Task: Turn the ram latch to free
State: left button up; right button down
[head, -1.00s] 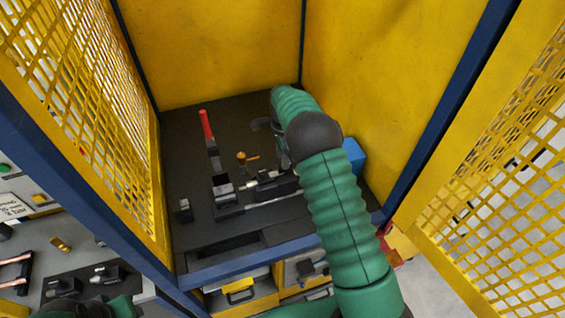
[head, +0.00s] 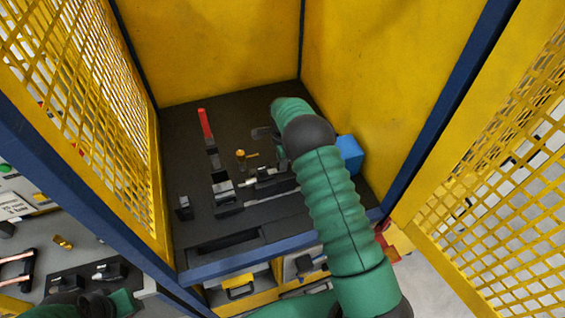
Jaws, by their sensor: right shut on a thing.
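A small brass latch (head: 241,155) with a short lever pointing right stands on the dark bench plate, behind the clamp fixture; I take it to be the ram latch. My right arm reaches in from the lower right, and my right gripper (head: 276,143) is just right of the latch. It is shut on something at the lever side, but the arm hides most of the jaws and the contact. My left gripper (head: 92,303) is at the bottom left edge, outside the yellow enclosure, partly cut off; its jaws cannot be made out.
A red-handled lever (head: 206,124) stands left of the latch. A grey and black clamp fixture (head: 226,197) lies in front of it. A blue block (head: 349,154) is right of my arm. Yellow walls and mesh doors (head: 85,75) close in the sides.

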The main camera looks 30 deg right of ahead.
jog(key=shift+s+d+f, duration=0.1)
jog(key=shift+s+d, duration=0.05)
jog(key=shift+d, duration=0.1)
jog(key=n+b, duration=0.2)
jog(key=n, duration=0.1)
jog(key=shift+n, duration=0.4)
jog(key=n+b, duration=0.1)
jog(key=n, duration=0.1)
jog(key=shift+d+n, duration=0.1)
jog(key=shift+n, duration=0.3)
jog(key=n+b, duration=0.1)
jog(key=n, duration=0.2)
jog(key=n+b, duration=0.1)
jog(key=n, duration=0.4)
jog(key=shift+r, duration=0.2)
jog(key=shift+r+n, duration=0.1)
jog(key=shift+n, duration=1.5)
